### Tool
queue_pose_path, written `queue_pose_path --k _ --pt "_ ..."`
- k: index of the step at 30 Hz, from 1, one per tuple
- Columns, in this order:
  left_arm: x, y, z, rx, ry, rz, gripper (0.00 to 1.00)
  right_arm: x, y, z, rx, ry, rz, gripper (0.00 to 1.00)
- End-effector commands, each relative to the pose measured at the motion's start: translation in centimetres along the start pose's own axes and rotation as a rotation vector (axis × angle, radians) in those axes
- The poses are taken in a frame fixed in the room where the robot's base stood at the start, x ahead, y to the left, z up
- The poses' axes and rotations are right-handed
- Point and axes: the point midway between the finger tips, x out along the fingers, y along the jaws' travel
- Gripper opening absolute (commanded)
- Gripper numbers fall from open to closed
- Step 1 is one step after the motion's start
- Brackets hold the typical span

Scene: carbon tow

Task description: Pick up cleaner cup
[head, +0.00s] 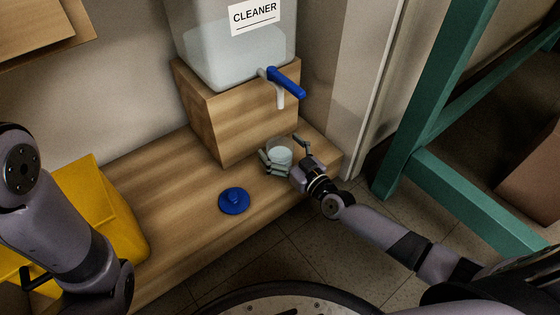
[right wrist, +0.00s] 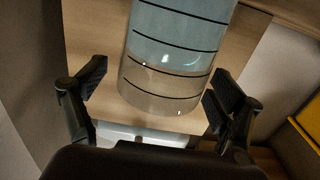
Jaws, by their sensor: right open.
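The cleaner cup (head: 280,151) is a clear cup with pale bluish liquid, standing on the wooden bench below the dispenser tap. In the right wrist view the cup (right wrist: 178,55) shows black measuring lines and stands between my fingers. My right gripper (head: 283,157) is open around the cup, with a finger on either side. In the wrist view a gap shows between the cup and the left finger; the right finger is close to it, and I cannot tell if it touches. My left arm comes in at the left, its gripper out of view.
The clear dispenser (head: 240,45) labelled CLEANER sits on a wooden block (head: 235,115), with a blue tap handle (head: 287,82) above the cup. A blue lid (head: 234,201) lies on the bench (head: 175,205). A yellow bin (head: 100,205) is left; a green frame (head: 440,100) is right.

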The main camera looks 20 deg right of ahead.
Motion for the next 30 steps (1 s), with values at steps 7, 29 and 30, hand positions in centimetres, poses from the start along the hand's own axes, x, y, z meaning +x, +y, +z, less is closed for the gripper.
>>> queue_pose_path --k 7,29,30 --pt "-0.06 0.01 0.00 0.000 -0.001 0.000 0.37 0.32 -0.02 -0.01 0.001 -0.001 0.000 0.88" --pt "-0.08 -0.01 0.03 0.001 -0.002 0.000 0.37 0.29 -0.01 -0.01 0.000 -0.001 0.000 0.41" --pt "-0.08 -0.01 0.04 0.001 -0.002 0.000 0.37 0.29 -0.01 0.00 0.000 -0.001 0.000 0.38"
